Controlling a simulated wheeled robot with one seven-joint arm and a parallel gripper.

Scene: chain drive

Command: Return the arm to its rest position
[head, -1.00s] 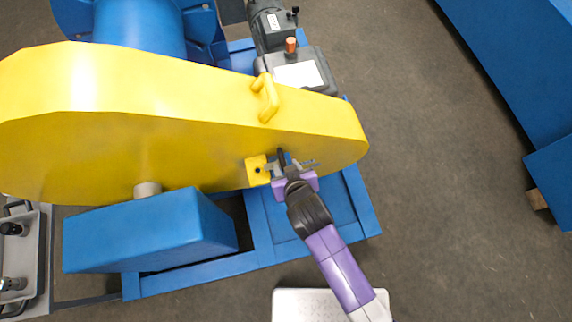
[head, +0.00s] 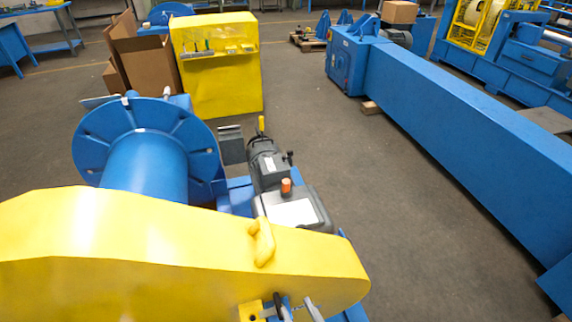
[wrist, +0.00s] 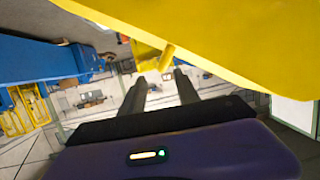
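My gripper (wrist: 160,78) shows in the wrist view with its two dark fingers apart and nothing visible between them. A short yellow peg (wrist: 167,57) on the yellow guard (wrist: 235,40) lies just beyond the fingertips; I cannot tell whether they touch. In the head view, the large yellow chain guard (head: 170,235) fills the lower left, with a yellow handle (head: 263,242) on top. The yellow bracket (head: 250,311) is at the bottom edge. Dark and grey finger-like parts show just right of it; the rest of my arm is below the picture.
A grey motor and gearbox (head: 290,207) with an orange cap stand behind the guard. A blue drum (head: 145,160) is at left. A long blue beam (head: 465,130) runs along the right. Bare floor (head: 400,220) lies between machine and beam. A yellow cabinet (head: 220,80) stands further back.

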